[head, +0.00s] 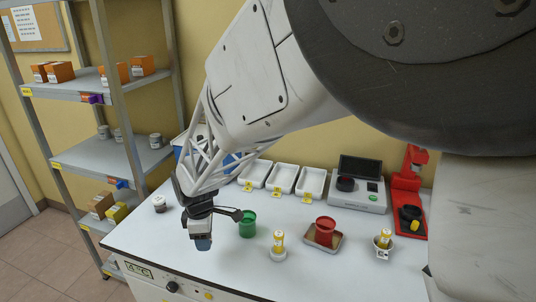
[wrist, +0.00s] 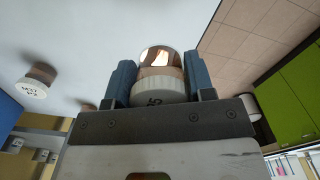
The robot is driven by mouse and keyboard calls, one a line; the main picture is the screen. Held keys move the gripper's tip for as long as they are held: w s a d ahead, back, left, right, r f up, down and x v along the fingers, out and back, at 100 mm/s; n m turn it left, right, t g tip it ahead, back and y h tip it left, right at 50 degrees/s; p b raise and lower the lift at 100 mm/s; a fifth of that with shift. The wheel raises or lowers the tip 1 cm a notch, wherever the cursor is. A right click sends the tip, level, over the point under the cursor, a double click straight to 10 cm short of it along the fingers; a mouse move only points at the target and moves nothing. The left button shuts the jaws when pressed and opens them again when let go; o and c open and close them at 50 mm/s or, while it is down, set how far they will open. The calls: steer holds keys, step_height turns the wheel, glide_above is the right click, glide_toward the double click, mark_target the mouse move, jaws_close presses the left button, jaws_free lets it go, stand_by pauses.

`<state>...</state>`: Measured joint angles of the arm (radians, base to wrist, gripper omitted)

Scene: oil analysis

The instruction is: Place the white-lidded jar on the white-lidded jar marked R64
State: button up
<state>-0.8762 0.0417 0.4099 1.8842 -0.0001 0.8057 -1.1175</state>
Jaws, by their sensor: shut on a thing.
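My gripper (wrist: 160,76) is shut on a white-lidded jar (wrist: 158,92) with a brownish body, held between its two blue fingers. The lid faces the wrist camera and its mark is only partly readable. In the head view my gripper (head: 203,243) is low over the left front of the white table, and it hides the held jar. Another white-lidded jar (head: 160,203) stands on the table to the left of my gripper. A white-lidded jar also shows at the left of the wrist view (wrist: 32,88). I cannot read R64 on any lid.
A green cup (head: 248,224) stands close to the right of my gripper. Beyond it are a yellow-topped bottle (head: 278,245), a red cup (head: 325,231) on a tray and a scale (head: 357,193). White trays (head: 282,179) line the back. A shelf rack (head: 108,155) stands left.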

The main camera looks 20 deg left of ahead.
steer(key=w+a+r, duration=0.2)
steer(key=a, duration=0.5)
steer(key=w+a+r, duration=0.1)
steer(key=w+a, duration=0.1)
steer(key=a, duration=0.5)
steer(key=shift+w+r+n, duration=0.2)
steer(key=shift+r+n, duration=0.1)
steer(key=shift+r, duration=0.05)
steer(key=shift+a, duration=0.1)
glide_above(159, 198)
steer(key=shift+s+f, duration=0.1)
steer(key=shift+f, duration=0.7)
steer(key=shift+f, duration=1.75)
steer(key=shift+f, duration=0.1)
steer(key=o, duration=0.9)
